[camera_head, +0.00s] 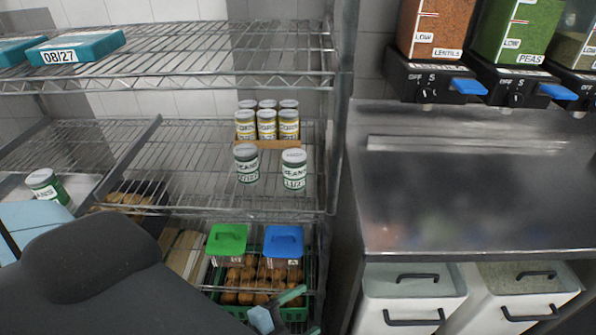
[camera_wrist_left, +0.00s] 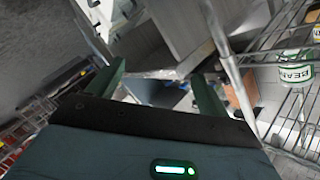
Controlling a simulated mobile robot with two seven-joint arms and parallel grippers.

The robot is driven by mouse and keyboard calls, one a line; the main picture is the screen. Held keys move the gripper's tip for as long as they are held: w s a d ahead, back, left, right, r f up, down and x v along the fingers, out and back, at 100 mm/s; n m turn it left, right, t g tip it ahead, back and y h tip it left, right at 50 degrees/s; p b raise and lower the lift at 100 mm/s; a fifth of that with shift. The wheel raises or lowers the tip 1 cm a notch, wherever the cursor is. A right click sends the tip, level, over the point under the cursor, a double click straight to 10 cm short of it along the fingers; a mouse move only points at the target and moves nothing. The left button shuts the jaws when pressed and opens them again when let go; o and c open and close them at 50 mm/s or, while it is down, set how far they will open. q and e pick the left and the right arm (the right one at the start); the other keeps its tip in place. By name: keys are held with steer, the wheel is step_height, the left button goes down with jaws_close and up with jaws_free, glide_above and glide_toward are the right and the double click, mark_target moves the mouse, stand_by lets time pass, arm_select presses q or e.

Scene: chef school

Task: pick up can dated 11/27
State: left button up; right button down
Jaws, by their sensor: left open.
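Two green-and-white bean cans stand upright on the middle wire shelf (camera_head: 190,165), a left one (camera_head: 246,163) and a right one (camera_head: 294,170). Both carry dates ending in 27; the first digits are too small to read surely. Another green can (camera_head: 47,187) stands at the far left. My left gripper (camera_head: 303,310) is low at the lower shelf's front, below the two cans and apart from them. It is open and empty in the left wrist view (camera_wrist_left: 162,88), where a bean can (camera_wrist_left: 297,72) shows at the right edge. My right gripper is not in view.
Several yellow-labelled cans (camera_head: 267,124) stand behind the two cans. Green (camera_head: 227,240) and blue (camera_head: 284,242) lidded containers are below, by a green crate (camera_head: 236,311) of brown items. A metal post (camera_head: 336,150) edges the shelf's right; a steel counter (camera_head: 460,205) lies beyond.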

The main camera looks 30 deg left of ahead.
mark_target(294, 171)
arm_select(q)
steer(key=w+d+r+m+g+h+b, duration=0.1)
steer(key=w+d+r+m+g+h, duration=0.25)
steer(key=m, duration=0.65)
steer(key=d+r+m+g+h, duration=0.2)
steer(key=r+m+h, duration=0.4)
steer(key=m, duration=0.4)
steer(key=w+d+r+m+g+h+b, duration=0.1)
steer(key=d+r+m+g+h, duration=0.2)
steer(key=r+m, duration=0.6)
steer(key=w+a+m+g+y+b, duration=0.1)
steer(key=w+a+m+g+y, duration=0.15)
steer(key=a+m+y, duration=0.9)
steer(key=w+a+m+g+y+b, duration=0.15)
steer(key=w+a+m+y, duration=0.35)
steer(key=a+m, duration=1.15)
steer(key=w+d, duration=0.1)
steer(key=w+m, duration=0.1)
steer(key=w+d+m+t+y, duration=0.1)
steer(key=w, duration=0.1)
steer(key=shift+w+d+f, duration=0.1)
steer(key=shift+d+f, duration=0.2)
steer(key=shift+w, duration=0.65)
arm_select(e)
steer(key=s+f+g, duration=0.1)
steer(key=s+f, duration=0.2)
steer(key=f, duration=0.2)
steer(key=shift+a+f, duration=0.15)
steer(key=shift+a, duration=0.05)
